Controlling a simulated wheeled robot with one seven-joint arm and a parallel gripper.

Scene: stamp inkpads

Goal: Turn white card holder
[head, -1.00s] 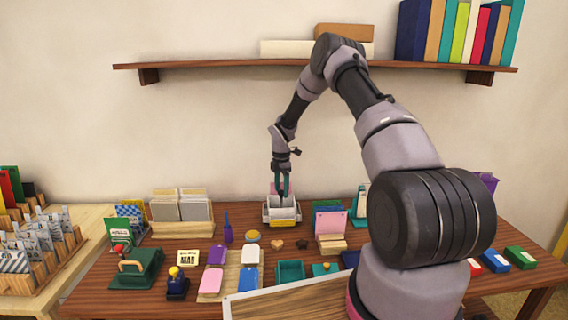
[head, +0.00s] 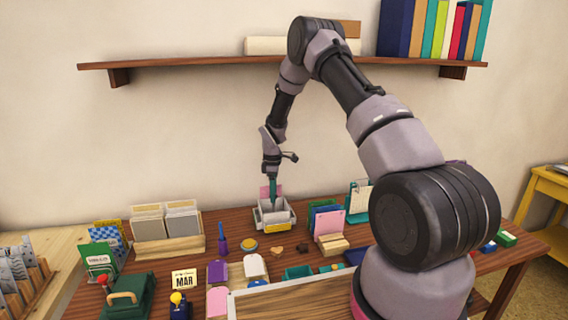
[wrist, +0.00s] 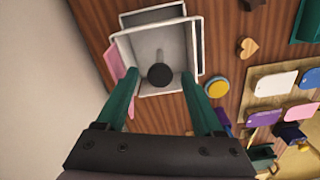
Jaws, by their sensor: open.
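The white card holder (head: 263,224) is an open, box-like tray on the table below the shelf. In the wrist view its pale wall (wrist: 196,50) shows, with a dark round knob (wrist: 160,74) on a grey stem inside. A pink card (wrist: 118,62) shows at its left side. My gripper (head: 272,197) points down into the holder. In the wrist view the green fingers of my gripper (wrist: 159,74) are spread apart at the holder, one on either side of the knob. I cannot tell whether they touch its walls.
A rack of beige and grey cards (head: 168,236) stands left of the holder, and a purple stamp (head: 222,245) between them. A yellow-rimmed round pad (head: 248,244) and a wooden heart (head: 277,250) lie in front. A pink card stand (head: 329,224) is to the right. The wall shelf (head: 200,62) is above.

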